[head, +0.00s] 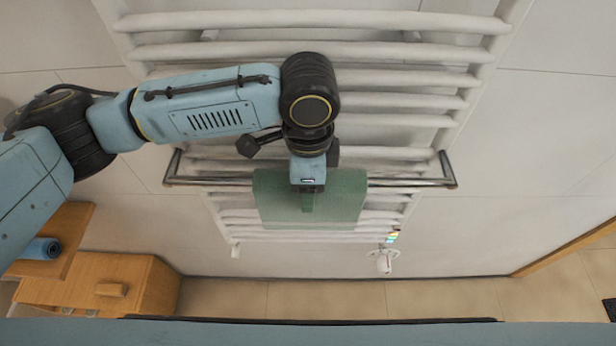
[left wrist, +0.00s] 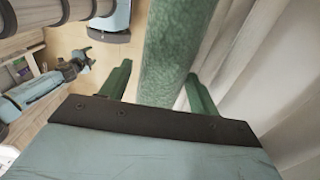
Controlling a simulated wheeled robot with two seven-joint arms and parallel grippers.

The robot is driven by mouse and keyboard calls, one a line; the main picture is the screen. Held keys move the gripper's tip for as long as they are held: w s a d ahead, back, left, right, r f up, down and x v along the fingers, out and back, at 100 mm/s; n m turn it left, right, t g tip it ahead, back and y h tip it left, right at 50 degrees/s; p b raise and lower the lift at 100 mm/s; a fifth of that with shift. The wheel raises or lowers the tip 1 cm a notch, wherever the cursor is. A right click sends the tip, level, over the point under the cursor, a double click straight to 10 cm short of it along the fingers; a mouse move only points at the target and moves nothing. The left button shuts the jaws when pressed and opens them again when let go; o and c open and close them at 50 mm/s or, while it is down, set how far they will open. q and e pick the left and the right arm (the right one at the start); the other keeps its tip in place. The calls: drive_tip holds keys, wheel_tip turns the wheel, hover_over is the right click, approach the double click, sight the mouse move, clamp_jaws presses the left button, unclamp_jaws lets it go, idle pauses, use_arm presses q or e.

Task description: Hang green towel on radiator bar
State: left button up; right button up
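The green towel (head: 345,200) is draped over the metal radiator bar (head: 410,183), near its middle, and hangs down in front of the white radiator. My left gripper (head: 308,200) is at the towel, pointing down. In the left wrist view the towel (left wrist: 172,50) stands between the two green fingers of my left gripper (left wrist: 158,90). The fingers are apart, with a clear gap on the left side. My right gripper (left wrist: 84,58) shows small in the left wrist view, away from the towel, its fingers apart and empty. The towel's back side is hidden.
White radiator tubes (head: 320,50) fill the wall behind my left arm. A white valve (head: 384,261) is below right of the towel. A wooden cabinet (head: 95,285) and a rolled blue towel (head: 41,248) are at lower left. The floor below the radiator looks clear.

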use_arm(q)
drive_tip(key=shift+o, duration=0.6)
drive_tip(key=shift+r, duration=0.1)
wheel_tip(320, 180, up, 13)
drive_tip(key=shift+r+b, duration=0.15)
drive_tip(key=shift+b, duration=0.2)
